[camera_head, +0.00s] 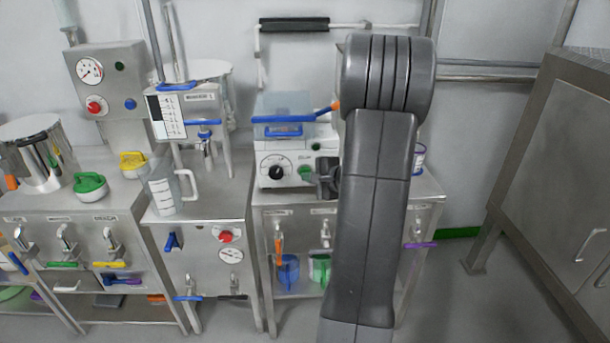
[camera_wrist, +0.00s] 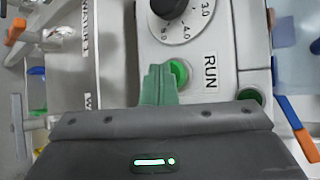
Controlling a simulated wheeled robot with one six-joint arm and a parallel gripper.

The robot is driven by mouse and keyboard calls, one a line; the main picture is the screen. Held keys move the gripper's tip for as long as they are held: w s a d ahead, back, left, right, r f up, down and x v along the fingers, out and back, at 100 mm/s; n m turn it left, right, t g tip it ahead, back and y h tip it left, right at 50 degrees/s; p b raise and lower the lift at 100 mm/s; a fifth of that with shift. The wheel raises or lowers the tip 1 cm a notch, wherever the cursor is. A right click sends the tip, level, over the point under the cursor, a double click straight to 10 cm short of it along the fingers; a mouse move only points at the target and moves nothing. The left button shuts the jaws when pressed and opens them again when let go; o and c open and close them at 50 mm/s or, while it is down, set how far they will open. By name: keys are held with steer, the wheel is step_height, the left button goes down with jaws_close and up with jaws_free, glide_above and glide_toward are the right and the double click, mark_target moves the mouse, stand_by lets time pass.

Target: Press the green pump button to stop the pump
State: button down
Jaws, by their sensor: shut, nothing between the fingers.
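The pump is a white box with a blue-handled top (camera_head: 285,130), standing on the middle bench. Its front carries a black dial (camera_head: 277,172) and the green pump button (camera_head: 305,172). In the wrist view the round green button (camera_wrist: 181,72) lies beside the word RUN, below the numbered dial (camera_wrist: 170,8). My gripper (camera_head: 316,178) is shut and empty in front of the pump. In the wrist view its green-looking fingertips (camera_wrist: 158,76) are right beside the button and overlap its left edge. I cannot tell whether they touch it.
A clear jug (camera_head: 163,192) stands on the bench to the left, with a green-handled lid (camera_head: 90,186) further left. A second green round part (camera_wrist: 250,95) shows beside my gripper in the wrist view. A steel cabinet (camera_head: 560,150) stands at the right, with open floor before it.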

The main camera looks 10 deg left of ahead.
steer(key=shift+w, duration=0.2)
steer(key=shift+w+r, duration=0.2)
stand_by(0.4)
steer(key=shift+s+b, duration=0.15)
steer(key=shift+b, duration=0.5)
steer(key=shift+s+f+b, duration=0.15)
steer(key=shift+s+b, duration=0.1)
steer(key=shift+b, duration=0.05)
steer(key=s, duration=0.1)
steer(key=s+d+b, duration=0.1)
steer(key=s, duration=0.1)
steer(key=s+b, duration=0.1)
steer(key=s, duration=0.1)
steer(key=shift+s+d, duration=0.1)
steer(key=shift+d, duration=0.2)
stand_by(0.7)
